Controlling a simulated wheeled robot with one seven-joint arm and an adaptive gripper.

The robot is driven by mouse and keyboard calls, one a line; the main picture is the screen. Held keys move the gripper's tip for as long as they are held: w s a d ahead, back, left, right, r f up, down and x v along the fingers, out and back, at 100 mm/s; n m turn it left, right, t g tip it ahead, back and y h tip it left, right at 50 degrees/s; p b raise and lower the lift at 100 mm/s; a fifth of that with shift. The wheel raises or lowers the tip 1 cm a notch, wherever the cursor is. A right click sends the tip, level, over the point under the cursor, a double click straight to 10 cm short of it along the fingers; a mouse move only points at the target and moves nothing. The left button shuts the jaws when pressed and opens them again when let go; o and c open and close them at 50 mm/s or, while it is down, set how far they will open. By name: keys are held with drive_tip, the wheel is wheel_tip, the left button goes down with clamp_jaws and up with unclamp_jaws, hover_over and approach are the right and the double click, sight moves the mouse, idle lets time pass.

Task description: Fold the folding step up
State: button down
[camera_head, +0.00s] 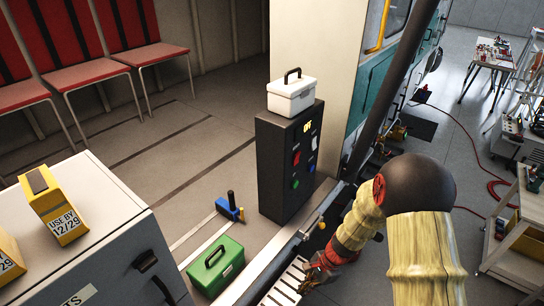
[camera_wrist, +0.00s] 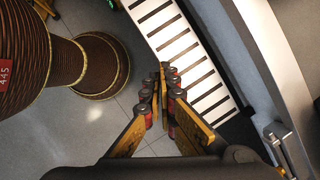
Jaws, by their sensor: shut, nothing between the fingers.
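The folding step (camera_head: 284,287) is a white slatted tread at the bottom of the head view, beside the sill of the doorway. It lies down, outward from the sill, and its near end is cut off by the frame. In the wrist view the step (camera_wrist: 187,59) runs diagonally from top centre down to the right, with dark gaps between its slats. My gripper (camera_head: 318,272) is beside the step's right edge in the head view. In the wrist view my gripper (camera_wrist: 164,72) is shut and empty, its fingertips overlapping the step's left edge. Whether they touch it is unclear.
A dark control box (camera_head: 285,160) with a white case (camera_head: 291,95) on top stands inside the doorway. A green toolbox (camera_head: 215,265) and a blue tool (camera_head: 229,207) lie on the cabin floor. A cart (camera_head: 522,230) stands right. A red hose (camera_head: 470,165) crosses the hangar floor.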

drive_tip(key=s+d+r+n+t+h+b, duration=0.2)
drive_tip(key=s+d+r+n+t+b, duration=0.1)
drive_tip(key=s+r+n+b, duration=0.3)
drive_tip(key=s+d+r+n+t+h+b, duration=0.2)
drive_tip(key=s+d+r+n+t+b, duration=0.1)
drive_tip(key=s+r+n+b, duration=0.4)
drive_tip(key=s+d+r+b, duration=0.1)
drive_tip(key=s+r+b, duration=0.2)
drive_tip(key=r+b, duration=0.3)
drive_tip(key=shift+s+d+n+t+b, duration=0.3)
drive_tip(key=shift+s+b, duration=0.05)
drive_tip(key=c, duration=2.6)
unclamp_jaws()
drive_tip(key=o, duration=0.4)
drive_tip(key=shift+o, duration=0.3)
drive_tip(key=n+y+b, duration=0.5)
drive_tip(key=n+y, duration=1.4)
drive_tip(key=n, duration=1.5)
approach(280, 304)
wheel_tip(280, 304, down, 5)
drive_tip(key=shift+w+b+x, duration=0.15)
drive_tip(key=shift+b+x, duration=0.05)
drive_tip(key=shift+x, duration=1.75)
drive_tip(key=shift+w+b+x, duration=0.15)
drive_tip(key=shift+b+x, duration=0.05)
drive_tip(key=shift+x, duration=1.8)
